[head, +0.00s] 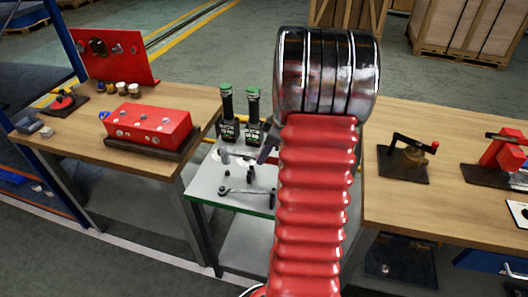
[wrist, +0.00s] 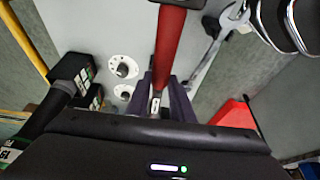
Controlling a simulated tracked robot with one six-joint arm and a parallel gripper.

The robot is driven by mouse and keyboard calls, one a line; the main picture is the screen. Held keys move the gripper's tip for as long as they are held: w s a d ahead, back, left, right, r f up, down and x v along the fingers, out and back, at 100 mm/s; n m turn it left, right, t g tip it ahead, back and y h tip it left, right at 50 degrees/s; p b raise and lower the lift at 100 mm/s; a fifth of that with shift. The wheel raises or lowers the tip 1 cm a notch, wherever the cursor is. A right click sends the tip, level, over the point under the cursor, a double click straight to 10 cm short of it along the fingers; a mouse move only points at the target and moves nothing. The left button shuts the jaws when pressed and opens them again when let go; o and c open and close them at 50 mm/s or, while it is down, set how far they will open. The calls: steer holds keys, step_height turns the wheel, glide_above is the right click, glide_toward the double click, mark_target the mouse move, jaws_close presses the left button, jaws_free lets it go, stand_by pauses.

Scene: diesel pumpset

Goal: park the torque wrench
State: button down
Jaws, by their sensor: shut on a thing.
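In the wrist view, my gripper (wrist: 161,106) is shut on a red bar with a dark collar, which I take to be the torque wrench (wrist: 171,45). The bar runs from between the fingers to the top edge, where its far end is cut off. Below it is the pale tray top (head: 232,199), also in the wrist view (wrist: 85,22). I cannot tell whether the wrench touches it.
Two black tools with green caps (head: 228,108) (head: 253,108) stand at the tray's back. An open-ended spanner (head: 247,191) lies near its front. White discs with pegs (wrist: 122,66) are beside my gripper. Wooden benches (head: 180,108) (head: 390,205) flank the tray.

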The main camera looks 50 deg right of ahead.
steer(key=shift+f, duration=2.2)
steer(key=shift+w+f, duration=0.1)
steer(key=shift+f, duration=0.85)
stand_by(0.4)
steer(key=c, duration=1.5)
jaws_free()
steer(key=shift+o, duration=0.2)
steer(key=shift+f, duration=0.1)
steer(key=v, duration=1.4)
steer(key=shift+w, duration=0.1)
